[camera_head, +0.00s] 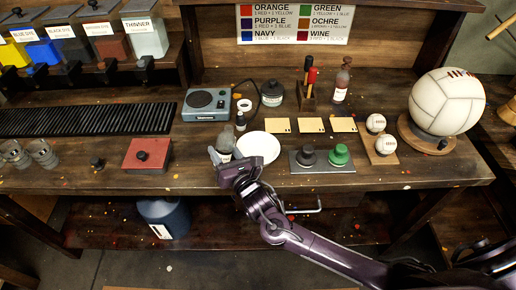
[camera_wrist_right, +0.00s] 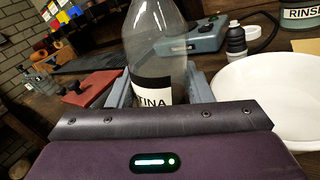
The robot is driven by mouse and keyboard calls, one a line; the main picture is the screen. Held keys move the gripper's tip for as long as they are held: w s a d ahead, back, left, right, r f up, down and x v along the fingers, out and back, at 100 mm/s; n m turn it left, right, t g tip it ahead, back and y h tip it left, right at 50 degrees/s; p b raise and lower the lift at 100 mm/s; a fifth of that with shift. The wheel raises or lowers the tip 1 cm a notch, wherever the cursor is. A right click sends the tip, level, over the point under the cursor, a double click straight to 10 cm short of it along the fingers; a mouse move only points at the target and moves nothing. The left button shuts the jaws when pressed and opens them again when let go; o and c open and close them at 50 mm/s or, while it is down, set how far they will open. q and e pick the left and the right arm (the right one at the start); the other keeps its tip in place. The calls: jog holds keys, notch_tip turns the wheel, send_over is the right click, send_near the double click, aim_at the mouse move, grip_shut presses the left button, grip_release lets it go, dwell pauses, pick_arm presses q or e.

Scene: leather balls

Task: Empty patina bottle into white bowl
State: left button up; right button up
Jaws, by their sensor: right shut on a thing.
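The patina bottle (camera_head: 225,143) is a clear bottle with a black-and-white label, of which "TINA" can be read in the right wrist view (camera_wrist_right: 155,68). My right gripper (camera_head: 222,158) is shut on it, one finger on each side. The bottle stands about upright near the table's front; whether its base touches the table is hidden. The white bowl (camera_head: 259,147) is just right of the bottle, and its rim shows at the right of the wrist view (camera_wrist_right: 275,95). The bowl's visible inside looks plain white. My left gripper is not in view.
A grey scale-like device (camera_head: 208,103) and a small dark bottle (camera_head: 241,121) stand behind. A dark tray (camera_head: 318,165) with a black and a green knobbed piece lies right of the bowl. A red box (camera_head: 147,155) is at left, with bare table between it and the bottle.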

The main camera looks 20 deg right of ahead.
jog(key=shift+f+m, duration=0.1)
jog(key=shift+m, duration=0.2)
jog(key=shift+d+r+m+b, duration=0.2)
jog(key=shift+r+m+b, duration=0.1)
jog(key=shift+r+m, duration=0.6)
jog(key=shift+w+d+f+m+b, duration=0.1)
jog(key=shift+d+f+m+b, duration=0.05)
jog(key=shift+m+b, duration=0.4)
jog(key=shift+d+f+m+b, duration=0.15)
jog(key=shift+m+b, duration=0.3)
jog(key=shift+m, duration=0.1)
jog(key=m+b, duration=0.2)
jog(key=shift+a+f+t+h+b, duration=0.25)
jog(key=shift+a+t+h+b, duration=0.05)
jog(key=shift+a+b, duration=0.05)
jog(key=shift+a+r+m, duration=0.1)
jog(key=shift+m, duration=0.4)
jog(key=shift+a+f+m+b, duration=0.2)
jog(key=shift+m+b, duration=0.35)
jog(key=shift+b, duration=0.25)
jog(key=shift+a+f+m+b, duration=0.1)
jog(key=shift+f+m+b, duration=0.1)
jog(key=shift+m+b, duration=0.5)
jog(key=shift+s+a+r+m+b, duration=0.2)
jog(key=shift+r+m+b, duration=0.2)
jog(key=shift+m+b, duration=0.35)
jog(key=shift+w+d+f+m, duration=0.15)
jog(key=shift+d+f+m, duration=0.45)
jog(key=shift+m, duration=0.3)
